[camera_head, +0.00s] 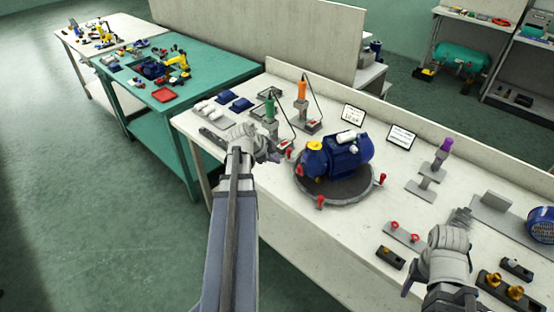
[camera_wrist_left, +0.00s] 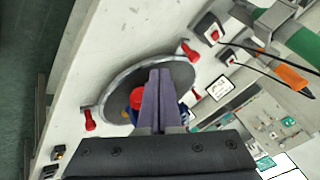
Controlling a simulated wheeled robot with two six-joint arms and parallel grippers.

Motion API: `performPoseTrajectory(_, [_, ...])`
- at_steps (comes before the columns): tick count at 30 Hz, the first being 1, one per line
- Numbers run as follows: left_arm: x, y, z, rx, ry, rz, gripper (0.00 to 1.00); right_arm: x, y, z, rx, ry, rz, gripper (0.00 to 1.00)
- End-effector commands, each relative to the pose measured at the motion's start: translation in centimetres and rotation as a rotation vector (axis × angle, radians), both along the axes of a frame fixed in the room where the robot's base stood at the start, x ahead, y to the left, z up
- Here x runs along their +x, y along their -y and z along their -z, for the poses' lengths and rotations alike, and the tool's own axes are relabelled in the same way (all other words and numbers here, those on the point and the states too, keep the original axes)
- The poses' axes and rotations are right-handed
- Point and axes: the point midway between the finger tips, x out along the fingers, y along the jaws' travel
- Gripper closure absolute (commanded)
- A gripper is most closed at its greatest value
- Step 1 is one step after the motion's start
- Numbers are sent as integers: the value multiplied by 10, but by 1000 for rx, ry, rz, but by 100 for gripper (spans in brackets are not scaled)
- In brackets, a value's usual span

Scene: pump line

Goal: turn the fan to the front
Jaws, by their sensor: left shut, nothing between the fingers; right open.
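A blue motor-pump unit (camera_head: 340,158) with a yellow cap and a pale box on top sits on a round grey turntable (camera_head: 336,192) with several red handles on its rim. I cannot make out the fan itself on the unit. My left gripper (camera_head: 272,153) is shut and empty, left of the turntable near a red handle (camera_head: 289,154). In the left wrist view, its closed fingers (camera_wrist_left: 159,75) overlap the turntable (camera_wrist_left: 119,88) and hide most of the unit; contact cannot be told. My right gripper (camera_head: 461,216) is open and empty over the right bench.
Green (camera_head: 269,107) and orange (camera_head: 302,90) tools on stands are behind my left gripper. A purple-handled tool (camera_head: 443,148) stands right of the turntable. A plate with red knobs (camera_head: 405,234), brass fittings (camera_head: 493,279) and a blue round part (camera_head: 541,224) surround my right gripper.

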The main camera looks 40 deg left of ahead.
Motion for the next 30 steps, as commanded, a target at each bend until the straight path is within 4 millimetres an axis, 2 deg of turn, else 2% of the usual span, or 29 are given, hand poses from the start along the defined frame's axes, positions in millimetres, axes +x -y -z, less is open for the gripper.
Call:
performPoseTrajectory(1, [5,0,10,-1,0,2,100,0,0,10,0,0,0,42])
performPoseTrajectory(16, [55,2,77,-1,0,2,100,0,0,78,0,0,0,42])
performPoseTrajectory(18, [68,-8,69,-1,1,0,100,0,0,69,0,0,0,42])
performPoseTrajectory(22, [81,-18,69,-2,1,-1,100,0,0,69,0,0,0,42])
performPoseTrajectory(30, [85,-20,69,-2,1,-1,100,0,0,69,0,0,0,42])
